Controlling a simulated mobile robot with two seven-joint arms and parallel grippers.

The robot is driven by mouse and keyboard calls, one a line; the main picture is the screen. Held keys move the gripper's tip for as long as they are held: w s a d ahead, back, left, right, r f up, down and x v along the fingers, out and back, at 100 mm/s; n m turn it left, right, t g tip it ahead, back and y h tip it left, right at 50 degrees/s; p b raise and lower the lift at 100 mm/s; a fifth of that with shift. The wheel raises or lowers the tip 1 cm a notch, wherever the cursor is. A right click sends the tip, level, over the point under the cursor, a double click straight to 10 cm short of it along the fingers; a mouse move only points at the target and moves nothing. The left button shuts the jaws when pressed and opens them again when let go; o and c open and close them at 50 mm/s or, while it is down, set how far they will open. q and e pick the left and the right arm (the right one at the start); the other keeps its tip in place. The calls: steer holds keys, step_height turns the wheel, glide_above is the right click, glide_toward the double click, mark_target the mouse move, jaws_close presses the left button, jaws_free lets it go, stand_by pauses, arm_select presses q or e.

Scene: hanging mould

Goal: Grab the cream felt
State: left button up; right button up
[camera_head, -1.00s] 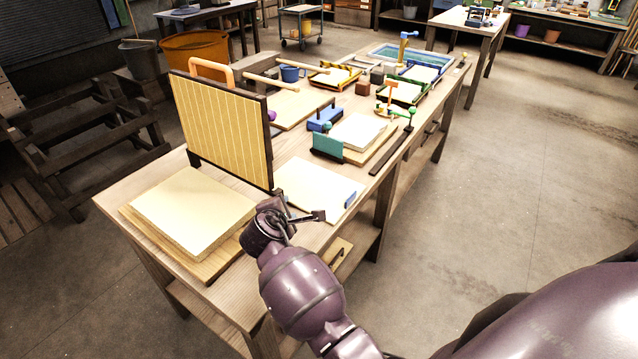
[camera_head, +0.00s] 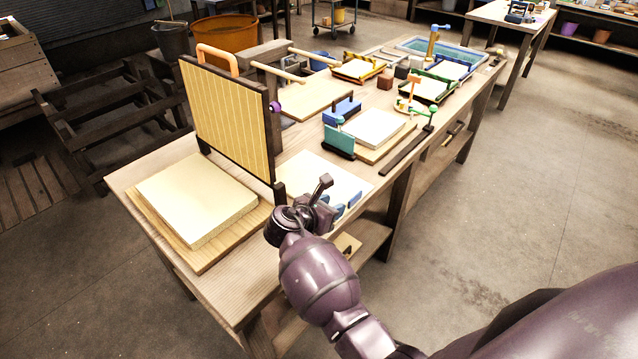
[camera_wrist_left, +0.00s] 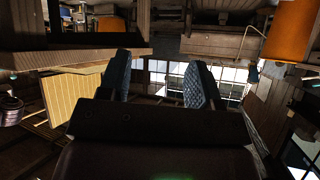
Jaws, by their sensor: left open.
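A thick cream slab (camera_head: 197,198), which looks like the cream felt, lies flat on a wooden board at the near left of the table. A thin pale sheet (camera_head: 312,168) lies farther right; I cannot tell whether it is felt. My right gripper (camera_head: 333,205) is over the table's front edge by that pale sheet, right of the cream slab and apart from it. Its blue fingertips are small, and their gap is unclear. My left gripper shows only in the left wrist view (camera_wrist_left: 158,82), open with nothing between its blue pads.
An upright ribbed panel (camera_head: 235,120) in a dark frame stands behind the slab. A teal block (camera_head: 339,141), another pale stack (camera_head: 374,127) and several small tools fill the far table. An orange tub (camera_head: 226,38) stands behind. The floor at right is clear.

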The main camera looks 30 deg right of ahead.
mark_target(353, 198)
steer(key=x, duration=0.4)
steer(key=shift+w+d+f+b, duration=0.1)
steer(key=shift+b, duration=0.2)
steer(key=x, duration=0.2)
steer(key=b+x, duration=0.1)
steer(key=x, duration=0.1)
steer(key=shift+d+f, duration=0.15)
steer(key=shift+d, duration=0.05)
steer(key=shift+d+f, duration=0.15)
steer(key=shift+d, duration=0.2)
jaws_close()
